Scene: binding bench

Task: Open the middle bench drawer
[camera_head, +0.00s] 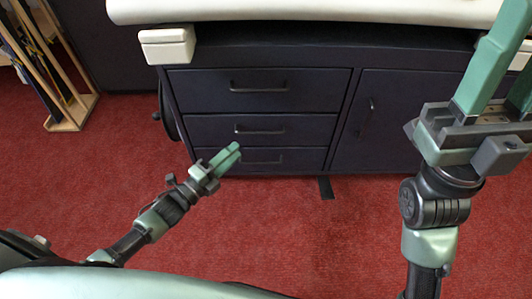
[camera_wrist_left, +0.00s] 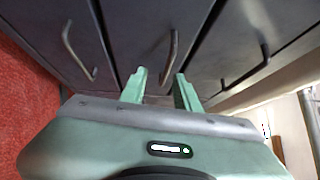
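The middle drawer (camera_head: 210,128) of the dark bench cabinet is flush with the front, closed, with a thin dark bar handle (camera_head: 260,131). My left gripper (camera_head: 236,149) is low in front of the drawers, pointing toward them, its two green fingers apart. In the left wrist view the middle drawer's handle (camera_wrist_left: 172,48) lies ahead, lined up with the gap between the left gripper's fingers (camera_wrist_left: 161,77). I cannot tell whether the handle is between the fingertips or just beyond them. My right gripper (camera_head: 508,62) is large at the upper right, fingers spread and empty, away from the drawers.
The top drawer (camera_head: 200,88) and bottom drawer (camera_head: 210,155) are closed. A door with an upright handle (camera_head: 366,117) is right of them. A cream block (camera_head: 167,45) sits at the bench's left corner. A wooden rack (camera_head: 72,118) stands at left. Red carpet (camera_head: 290,235) is clear in front.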

